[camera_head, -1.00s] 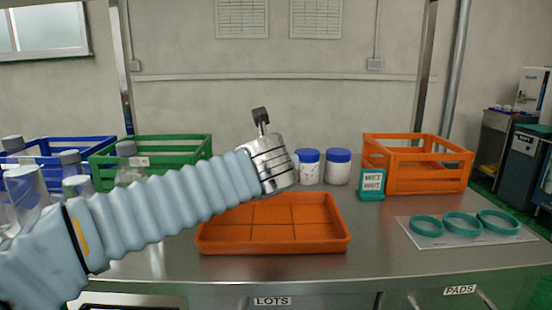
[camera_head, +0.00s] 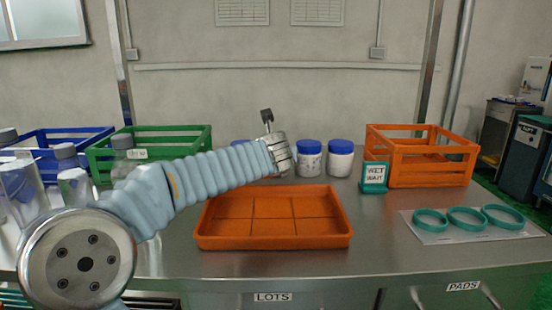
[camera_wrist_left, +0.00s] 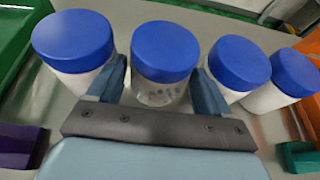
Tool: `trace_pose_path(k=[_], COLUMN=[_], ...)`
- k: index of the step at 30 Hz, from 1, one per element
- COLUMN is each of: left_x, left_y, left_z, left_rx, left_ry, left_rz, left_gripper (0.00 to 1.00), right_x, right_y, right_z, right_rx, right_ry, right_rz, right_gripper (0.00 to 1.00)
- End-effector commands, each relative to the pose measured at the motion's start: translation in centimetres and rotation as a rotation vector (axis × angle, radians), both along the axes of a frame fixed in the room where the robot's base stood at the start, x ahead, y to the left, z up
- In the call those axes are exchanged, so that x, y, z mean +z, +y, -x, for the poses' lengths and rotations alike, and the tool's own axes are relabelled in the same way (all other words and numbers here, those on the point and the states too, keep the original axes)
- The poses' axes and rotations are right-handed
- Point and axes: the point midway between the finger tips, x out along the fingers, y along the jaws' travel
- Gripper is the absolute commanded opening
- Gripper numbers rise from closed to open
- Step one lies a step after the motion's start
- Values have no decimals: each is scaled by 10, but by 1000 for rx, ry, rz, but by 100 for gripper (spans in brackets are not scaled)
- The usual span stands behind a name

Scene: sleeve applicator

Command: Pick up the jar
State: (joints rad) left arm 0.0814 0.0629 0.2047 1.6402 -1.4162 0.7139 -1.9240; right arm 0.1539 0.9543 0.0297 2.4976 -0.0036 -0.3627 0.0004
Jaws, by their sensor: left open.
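Several jars with blue lids stand in a row at the back of the table. In the left wrist view, one jar (camera_wrist_left: 163,92) with a see-through, speckled body stands between the fingers of my open left gripper (camera_wrist_left: 163,88); I cannot tell if the fingers touch it. In the head view my left wrist hides this jar and the gripper's fingers. A white jar (camera_wrist_left: 75,80) stands to its left; its lid (camera_head: 240,142) peeks out behind my arm in the head view. Two more jars (camera_head: 309,160) (camera_head: 340,160) stand to the right. My right gripper is not in view.
An orange divided tray (camera_head: 273,243) lies in front of the jars. A green crate (camera_head: 182,133) and a blue crate with bottles (camera_head: 75,135) are at left. At right are an orange crate (camera_head: 420,178), a teal sign (camera_head: 374,188) and teal rings (camera_head: 466,217) on a sheet.

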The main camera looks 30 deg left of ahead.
Motion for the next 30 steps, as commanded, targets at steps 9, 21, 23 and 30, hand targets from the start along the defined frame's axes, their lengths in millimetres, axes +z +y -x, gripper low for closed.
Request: trace_pose_path(k=[9,21,23,30], left_x=[-3,-2,-2,10], left_y=[3,3,3,3], left_z=[-6,-6,-6,-6], left_rx=[0,-1,-1,0], left_ry=[0,-2,-2,-5], left_rz=[1,1,1,1], left_gripper=[78,33,33,33], right_x=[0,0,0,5], right_y=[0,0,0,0], right_z=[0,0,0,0], right_rx=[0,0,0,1], right_ry=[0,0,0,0], right_rz=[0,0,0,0], right_gripper=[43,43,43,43])
